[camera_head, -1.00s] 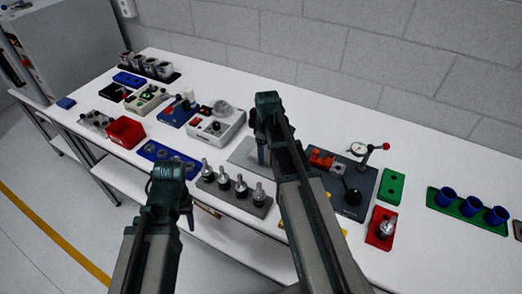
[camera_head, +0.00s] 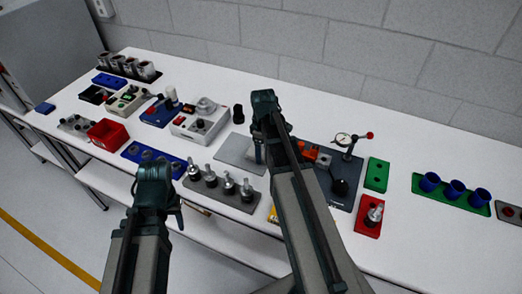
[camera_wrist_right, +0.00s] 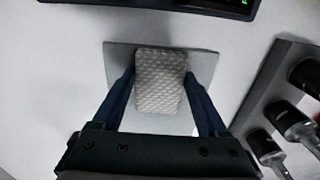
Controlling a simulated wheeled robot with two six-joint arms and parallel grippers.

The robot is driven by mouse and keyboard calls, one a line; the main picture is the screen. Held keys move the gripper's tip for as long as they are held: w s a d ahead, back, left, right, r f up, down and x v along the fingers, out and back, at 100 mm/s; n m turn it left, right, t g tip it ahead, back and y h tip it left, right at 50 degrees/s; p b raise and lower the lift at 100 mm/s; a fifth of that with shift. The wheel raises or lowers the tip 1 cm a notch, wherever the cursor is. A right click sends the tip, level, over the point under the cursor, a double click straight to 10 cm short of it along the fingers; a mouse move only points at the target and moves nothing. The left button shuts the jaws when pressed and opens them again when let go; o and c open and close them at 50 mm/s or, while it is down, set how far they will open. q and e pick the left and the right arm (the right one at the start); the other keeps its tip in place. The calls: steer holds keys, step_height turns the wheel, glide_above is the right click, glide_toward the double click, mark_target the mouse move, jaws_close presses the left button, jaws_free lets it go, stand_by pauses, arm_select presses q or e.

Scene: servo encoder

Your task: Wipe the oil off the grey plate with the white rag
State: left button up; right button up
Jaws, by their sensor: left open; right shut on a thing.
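The grey plate (camera_head: 232,152) lies flat on the bench near its middle. In the right wrist view the plate (camera_wrist_right: 120,68) shows around the rag. The white rag (camera_wrist_right: 160,82) is a pale, textured pad held between the fingers of my right gripper (camera_wrist_right: 160,98). It lies over the plate's middle; I cannot tell whether it touches. In the head view my right gripper (camera_head: 259,146) is over the plate's right part, and the arm hides the rag. My left gripper (camera_head: 170,205) is open and empty in front of the bench. No oil can be made out.
A grey rack with several metal tool holders (camera_head: 228,188) stands just in front of the plate. A black cylinder (camera_head: 238,114) stands behind it.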

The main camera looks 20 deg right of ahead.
step_height(320, 180, up, 6)
steer(key=p, duration=0.6)
step_height(320, 180, up, 3)
steer(key=p, duration=0.3)
stand_by(0.4)
stand_by(0.3)
